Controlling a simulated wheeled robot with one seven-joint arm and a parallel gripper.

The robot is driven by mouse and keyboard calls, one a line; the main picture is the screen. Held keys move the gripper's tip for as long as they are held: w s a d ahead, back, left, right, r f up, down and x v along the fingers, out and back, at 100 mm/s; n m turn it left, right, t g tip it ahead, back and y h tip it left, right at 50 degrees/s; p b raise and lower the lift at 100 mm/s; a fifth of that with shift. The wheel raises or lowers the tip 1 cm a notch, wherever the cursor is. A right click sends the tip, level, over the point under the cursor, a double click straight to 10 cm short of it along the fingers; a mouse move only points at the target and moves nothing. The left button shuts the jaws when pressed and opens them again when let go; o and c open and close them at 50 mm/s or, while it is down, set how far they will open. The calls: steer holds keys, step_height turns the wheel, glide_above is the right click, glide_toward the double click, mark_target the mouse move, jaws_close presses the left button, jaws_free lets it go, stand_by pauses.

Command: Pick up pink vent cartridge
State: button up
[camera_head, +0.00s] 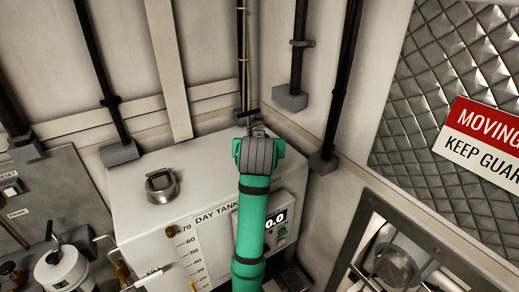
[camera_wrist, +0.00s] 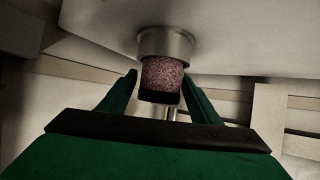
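The pink vent cartridge (camera_wrist: 162,75) shows in the wrist view as a speckled pinkish cylinder with a dark band at its lower end. Its upper end sits in a round metal collar (camera_wrist: 166,45) on a pale surface. My gripper (camera_wrist: 160,76) is open, with one green finger on each side of the cartridge. The fingertips are close to its sides; I cannot tell whether they touch it. In the head view my green arm stands in front of the day tank; my gripper and the cartridge cannot be made out there.
Pipes (camera_head: 300,45) run down the walls behind. A guarded opening (camera_head: 395,260) and a mesh panel with a warning sign (camera_head: 485,135) are at right.

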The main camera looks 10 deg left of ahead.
steer(key=c, duration=0.8)
steer(key=shift+a, duration=0.1)
steer(key=shift+w, duration=0.1)
